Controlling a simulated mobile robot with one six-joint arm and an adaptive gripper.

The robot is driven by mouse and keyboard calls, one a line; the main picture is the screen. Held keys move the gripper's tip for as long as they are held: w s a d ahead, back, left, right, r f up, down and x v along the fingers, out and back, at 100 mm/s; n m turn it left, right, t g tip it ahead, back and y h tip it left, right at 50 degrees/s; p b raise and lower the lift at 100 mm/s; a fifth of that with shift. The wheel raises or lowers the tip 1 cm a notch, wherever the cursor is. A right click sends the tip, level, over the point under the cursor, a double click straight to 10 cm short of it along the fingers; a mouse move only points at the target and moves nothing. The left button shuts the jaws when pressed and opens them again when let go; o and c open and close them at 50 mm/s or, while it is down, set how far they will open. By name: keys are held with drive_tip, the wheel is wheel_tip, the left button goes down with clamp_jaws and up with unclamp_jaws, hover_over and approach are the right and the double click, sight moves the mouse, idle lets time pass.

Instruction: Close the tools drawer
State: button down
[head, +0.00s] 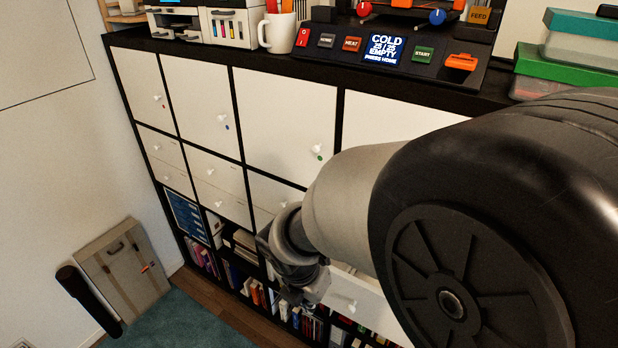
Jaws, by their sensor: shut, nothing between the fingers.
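A white drawer front (360,300) with a round knob shows low in the shelf, just right of my gripper. It seems to stand out from the shelf face, but my arm hides most of it and I cannot tell how far. No label on it can be read. My gripper (294,298) is shut and empty, in front of the lower shelf and to the left of that drawer front. I cannot tell whether it touches the drawer.
Black shelf unit (185,47) with white doors and smaller drawers, books below. On top stand a control panel (400,53), a mug (278,33), a white printer (205,24) and boxes (568,66). A flat case (125,270) and dark tube (88,300) lean left. Carpet is clear front left.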

sight(327, 295)
drive_tip(key=w+d+f+b, duration=0.3)
drive_tip(key=w+f+b, duration=0.1)
drive_tip(key=f, duration=0.6)
drive_tip(key=shift+w+d+b, duration=0.3)
drive_tip(key=shift+w+b, duration=0.05)
drive_tip(key=shift+w, duration=0.45)
drive_tip(key=shift+w+d+r+p, duration=0.15)
drive_tip(key=shift+w+d+p, duration=0.2)
drive_tip(key=shift+p, duration=0.15)
drive_tip(key=w+d+p, duration=0.3)
drive_tip(key=w, duration=0.1)
drive_tip(key=w+d+p, duration=0.3)
drive_tip(key=w+p, duration=0.1)
drive_tip(key=w, duration=0.1)
drive_tip(key=w+d+p, duration=0.3)
drive_tip(key=w+p, duration=0.1)
drive_tip(key=shift+w+d, duration=0.2)
drive_tip(key=shift+d, duration=0.1)
